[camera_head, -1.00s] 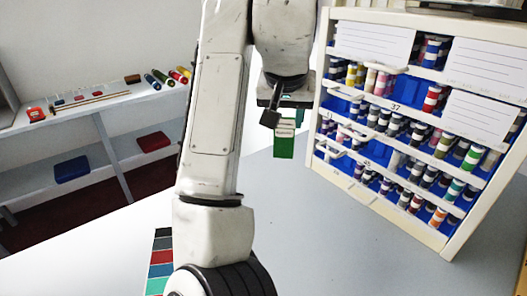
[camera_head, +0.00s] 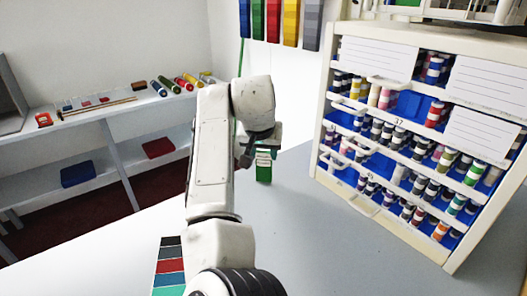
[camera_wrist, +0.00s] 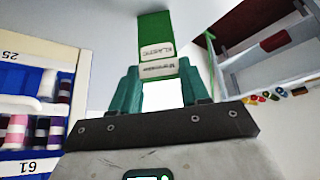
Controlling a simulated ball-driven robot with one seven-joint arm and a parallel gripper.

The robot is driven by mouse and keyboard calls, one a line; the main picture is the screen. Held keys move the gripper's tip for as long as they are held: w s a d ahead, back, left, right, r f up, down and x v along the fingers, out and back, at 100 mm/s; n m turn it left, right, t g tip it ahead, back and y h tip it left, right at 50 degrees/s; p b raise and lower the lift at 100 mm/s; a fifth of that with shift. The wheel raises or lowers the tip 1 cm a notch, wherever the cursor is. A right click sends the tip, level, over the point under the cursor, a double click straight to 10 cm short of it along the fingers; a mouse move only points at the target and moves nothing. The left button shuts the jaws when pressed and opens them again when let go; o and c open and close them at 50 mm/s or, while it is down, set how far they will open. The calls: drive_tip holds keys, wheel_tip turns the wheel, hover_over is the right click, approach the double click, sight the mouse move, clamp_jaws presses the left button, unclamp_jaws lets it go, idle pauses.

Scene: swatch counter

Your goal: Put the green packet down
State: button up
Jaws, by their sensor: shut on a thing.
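The green packet (camera_head: 263,172) hangs upright below my gripper (camera_head: 263,150) in the head view, in front of the grey counter (camera_head: 300,225). I cannot tell whether its lower end touches the counter. In the wrist view the green packet (camera_wrist: 155,28) has a white label band and sits between the green fingertips of my gripper (camera_wrist: 158,76), which is shut on its near end. My arm hides part of the counter in the head view.
A white rack (camera_head: 450,140) of thread spools stands on the right of the counter. A colour swatch card (camera_head: 170,265) lies at the front left. A side shelf (camera_head: 105,112) with small items stands at the left. The counter's middle is clear.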

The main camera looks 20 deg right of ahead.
drive_tip(key=shift+f, duration=0.25)
drive_tip(key=o, duration=1.3)
drive_tip(key=v, duration=1.2)
drive_tip(key=shift+b, duration=0.35)
drive_tip(key=shift+r, duration=0.15)
